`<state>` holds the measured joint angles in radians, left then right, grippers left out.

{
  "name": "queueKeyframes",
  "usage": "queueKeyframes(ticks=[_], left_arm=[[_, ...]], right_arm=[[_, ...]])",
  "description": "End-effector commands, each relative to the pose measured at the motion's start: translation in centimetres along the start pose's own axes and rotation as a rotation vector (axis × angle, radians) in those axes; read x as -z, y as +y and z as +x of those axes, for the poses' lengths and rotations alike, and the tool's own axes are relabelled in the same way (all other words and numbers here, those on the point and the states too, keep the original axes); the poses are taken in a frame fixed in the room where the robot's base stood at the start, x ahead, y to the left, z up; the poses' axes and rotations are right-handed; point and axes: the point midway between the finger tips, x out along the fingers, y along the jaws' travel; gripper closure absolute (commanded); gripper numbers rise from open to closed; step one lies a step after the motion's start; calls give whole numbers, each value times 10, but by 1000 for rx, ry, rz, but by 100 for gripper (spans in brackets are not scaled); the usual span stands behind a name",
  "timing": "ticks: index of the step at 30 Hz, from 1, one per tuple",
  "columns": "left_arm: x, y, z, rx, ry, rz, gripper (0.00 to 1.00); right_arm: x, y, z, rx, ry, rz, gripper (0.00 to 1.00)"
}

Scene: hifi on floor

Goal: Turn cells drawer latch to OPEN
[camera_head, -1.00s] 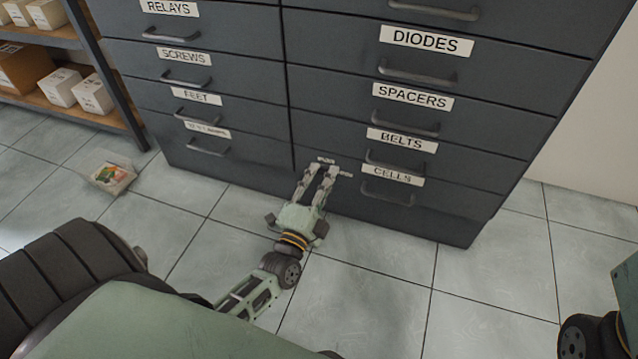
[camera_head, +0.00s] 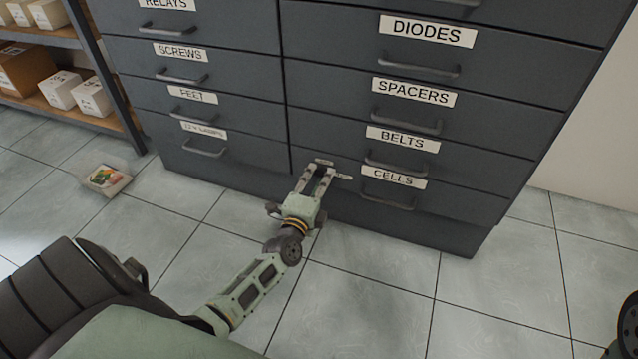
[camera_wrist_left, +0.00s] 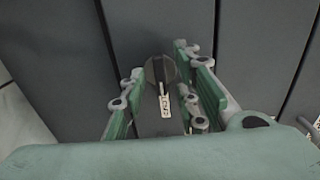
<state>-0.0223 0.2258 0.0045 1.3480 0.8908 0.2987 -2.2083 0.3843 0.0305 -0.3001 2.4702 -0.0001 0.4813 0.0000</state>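The cells drawer (camera_head: 440,200) is the lowest on the right side of the dark cabinet, with a CELLS label (camera_head: 393,177) and a bar handle. My left gripper (camera_head: 325,170) is at the left end of this drawer's front. In the left wrist view, a dark round latch knob (camera_wrist_left: 160,72) with a pointer sits between the two open green fingers of the left gripper (camera_wrist_left: 160,100). A small white label (camera_wrist_left: 165,106) is by the knob; its word looks upside down and I cannot read it surely. The fingers show gaps to the knob. My right gripper is not in view.
Other labelled drawers, such as BELTS (camera_head: 402,139) and SPACERS (camera_head: 415,93), are stacked above. A shelf (camera_head: 85,110) with boxes stands at the left. A small clear packet (camera_head: 105,178) lies on the tiled floor. The floor in front of the cabinet is clear.

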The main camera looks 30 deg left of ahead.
Motion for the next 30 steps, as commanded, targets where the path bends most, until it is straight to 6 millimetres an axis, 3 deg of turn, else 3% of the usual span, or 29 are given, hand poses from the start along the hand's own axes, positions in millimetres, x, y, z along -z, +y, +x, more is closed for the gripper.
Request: queueKeyframes(ticks=[6, 15, 30], left_arm=[[0, 0, 0, -1, 0, 0, 73], [0, 0, 0, -1, 0, 0, 99], [0, -1, 0, -3, 1, -40, 100]], right_arm=[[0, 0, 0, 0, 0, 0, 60], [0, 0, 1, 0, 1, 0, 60], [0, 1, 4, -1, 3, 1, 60]])
